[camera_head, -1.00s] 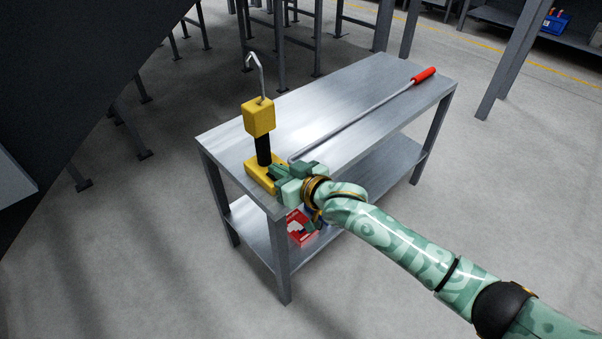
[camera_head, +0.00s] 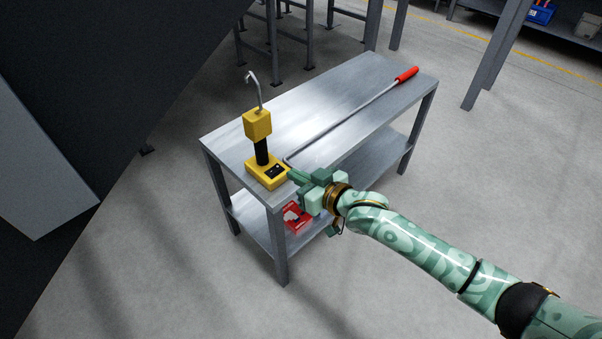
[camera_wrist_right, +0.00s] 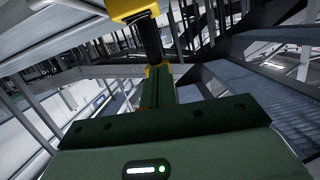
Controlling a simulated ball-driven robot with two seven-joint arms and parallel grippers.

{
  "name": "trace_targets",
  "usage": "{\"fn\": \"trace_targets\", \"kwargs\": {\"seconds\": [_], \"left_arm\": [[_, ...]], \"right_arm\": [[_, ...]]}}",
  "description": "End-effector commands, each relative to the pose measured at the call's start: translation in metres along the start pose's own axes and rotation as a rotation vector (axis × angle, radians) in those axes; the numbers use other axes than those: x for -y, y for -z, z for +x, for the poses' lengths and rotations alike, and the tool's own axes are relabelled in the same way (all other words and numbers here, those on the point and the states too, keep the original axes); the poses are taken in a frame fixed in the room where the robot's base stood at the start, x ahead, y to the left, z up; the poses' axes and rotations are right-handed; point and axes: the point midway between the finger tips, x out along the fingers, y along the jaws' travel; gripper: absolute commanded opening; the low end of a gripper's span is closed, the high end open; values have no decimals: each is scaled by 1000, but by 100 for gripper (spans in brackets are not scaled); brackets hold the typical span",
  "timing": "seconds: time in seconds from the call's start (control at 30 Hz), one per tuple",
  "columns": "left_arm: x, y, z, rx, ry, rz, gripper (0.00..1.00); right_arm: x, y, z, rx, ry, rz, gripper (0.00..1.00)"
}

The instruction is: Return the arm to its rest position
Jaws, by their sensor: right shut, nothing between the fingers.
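My right arm comes in from the lower right in the head view. My right gripper (camera_head: 292,176) is shut and empty, at the front edge of the metal table, just right of the yellow device's base. In the right wrist view its green fingers (camera_wrist_right: 157,88) are together. The yellow device (camera_head: 257,124) stands upright on the table, with a black grip, a yellow head and a bent metal hook on top. Its yellow part also shows at the top of the right wrist view (camera_wrist_right: 132,8). My left gripper is not in view.
The metal table (camera_head: 345,95) has a lower shelf (camera_head: 245,215) with a red bin (camera_head: 297,217) on it. A long rod with a red handle (camera_head: 407,74) lies across the tabletop. A dark panel (camera_head: 70,70) fills the left side. Open floor (camera_head: 170,250) lies in front.

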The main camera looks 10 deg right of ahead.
Motion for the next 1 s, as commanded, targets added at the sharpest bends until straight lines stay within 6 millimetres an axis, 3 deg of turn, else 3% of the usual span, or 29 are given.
{"fn": "trace_targets", "kwargs": {"seconds": [0.7, 0.77, 0.83, 0.87, 1.0], "left_arm": [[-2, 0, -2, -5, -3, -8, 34], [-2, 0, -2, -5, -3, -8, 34], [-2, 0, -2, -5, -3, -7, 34], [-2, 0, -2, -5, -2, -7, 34], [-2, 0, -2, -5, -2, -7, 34]], "right_arm": [[0, -2, -6, 3, -2, -44, 0], [-15, -14, -6, 31, -36, -115, 0], [-48, -34, -6, 79, -107, -185, 0], [-60, -52, -10, 115, -139, -203, 0], [-90, -168, -47, 330, -245, -223, 0]]}}
